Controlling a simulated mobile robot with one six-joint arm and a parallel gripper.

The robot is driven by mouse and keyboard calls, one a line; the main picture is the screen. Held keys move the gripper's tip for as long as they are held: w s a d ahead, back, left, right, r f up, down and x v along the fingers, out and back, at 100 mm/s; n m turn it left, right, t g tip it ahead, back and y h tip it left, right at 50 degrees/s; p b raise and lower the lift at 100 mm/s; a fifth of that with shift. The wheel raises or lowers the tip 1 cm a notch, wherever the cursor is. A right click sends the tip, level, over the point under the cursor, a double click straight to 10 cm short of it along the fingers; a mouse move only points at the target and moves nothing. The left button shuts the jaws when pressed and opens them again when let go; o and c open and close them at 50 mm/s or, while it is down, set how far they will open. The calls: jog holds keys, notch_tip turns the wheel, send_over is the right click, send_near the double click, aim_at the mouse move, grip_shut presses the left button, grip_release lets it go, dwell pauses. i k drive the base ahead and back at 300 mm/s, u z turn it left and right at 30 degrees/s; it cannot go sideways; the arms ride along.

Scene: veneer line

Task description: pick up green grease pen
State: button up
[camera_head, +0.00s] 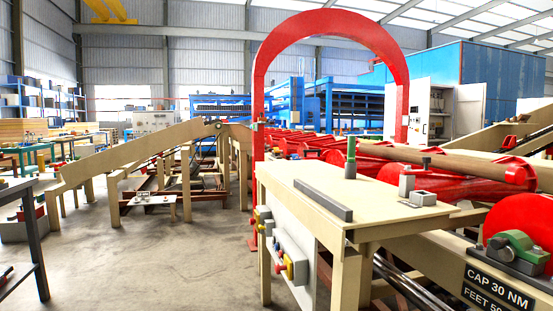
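A slim dark green upright piece (351,157) stands at the back edge of the beige table (385,217) in the head view. It may be the green grease pen, but it is too small to tell for sure. My gripper is not in view.
A grey bar (323,200) and a small grey metal block (423,198) lie on the beige table. A button box (290,262) is on its side. A red arch (257,120) and red rollers (400,178) stand behind. A dark bench (38,245) is at left. The concrete floor (185,265) between is clear.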

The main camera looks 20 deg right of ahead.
aim_at(351, 153)
jog(key=z, duration=0.9)
jog(key=i, duration=1)
jog(key=z, duration=0.9)
jog(key=k, duration=1.4)
jog(key=u, duration=0.45)
jog(key=i, duration=0.3)
jog(key=u, duration=0.15)
